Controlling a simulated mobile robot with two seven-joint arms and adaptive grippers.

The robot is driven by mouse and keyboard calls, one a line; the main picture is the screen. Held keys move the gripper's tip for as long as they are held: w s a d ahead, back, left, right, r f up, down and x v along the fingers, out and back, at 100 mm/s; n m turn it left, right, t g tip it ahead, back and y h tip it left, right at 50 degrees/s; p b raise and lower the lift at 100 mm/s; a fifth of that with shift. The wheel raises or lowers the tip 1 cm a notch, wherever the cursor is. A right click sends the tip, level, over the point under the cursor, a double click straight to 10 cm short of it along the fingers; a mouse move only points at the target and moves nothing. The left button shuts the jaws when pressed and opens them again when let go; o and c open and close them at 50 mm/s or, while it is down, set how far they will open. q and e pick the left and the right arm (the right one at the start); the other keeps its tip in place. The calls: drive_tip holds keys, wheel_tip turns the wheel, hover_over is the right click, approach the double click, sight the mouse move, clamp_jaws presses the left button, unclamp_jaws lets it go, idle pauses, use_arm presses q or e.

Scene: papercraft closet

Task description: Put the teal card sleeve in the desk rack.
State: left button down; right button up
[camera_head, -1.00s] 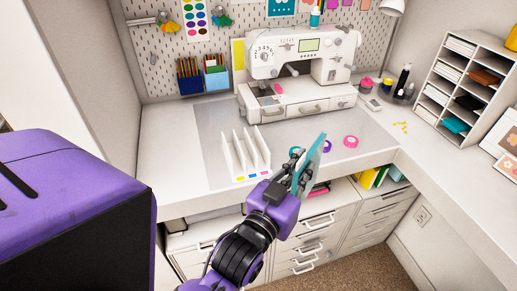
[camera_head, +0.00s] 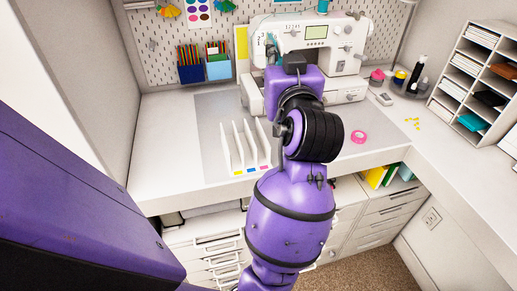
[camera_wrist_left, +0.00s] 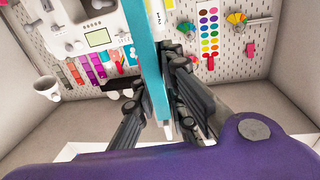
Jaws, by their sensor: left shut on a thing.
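The teal card sleeve (camera_wrist_left: 151,65) is upright between the fingers of my left gripper (camera_wrist_left: 160,97) in the left wrist view. The gripper is shut on it. In the head view my left arm hides most of the gripper and sleeve; a teal sliver (camera_head: 270,46) shows in front of the sewing machine. My right gripper is out of view.
The white sewing machine (camera_head: 345,62) stands behind my left arm. Blue pencil cups (camera_head: 191,74) hang on the pegboard at the left. A pink tape roll (camera_head: 359,137) lies right of my arm. A white shelf unit (camera_head: 459,75) stands at the right. The desk left of the rack is clear.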

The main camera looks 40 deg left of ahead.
use_arm(q)
wheel_tip(320, 180, down, 12)
drive_tip(key=s+a+n+g+y, duration=0.1)
drive_tip(key=s+a, duration=0.1)
drive_tip(key=shift+s+a+r+n+g+y+b, duration=0.15)
drive_tip(key=shift+a+r+n+g+y+b, duration=0.15)
drive_tip(key=shift+y+b, duration=0.1)
drive_tip(key=shift+f, duration=0.2)
drive_tip(key=c, duration=1.8)
unclamp_jaws()
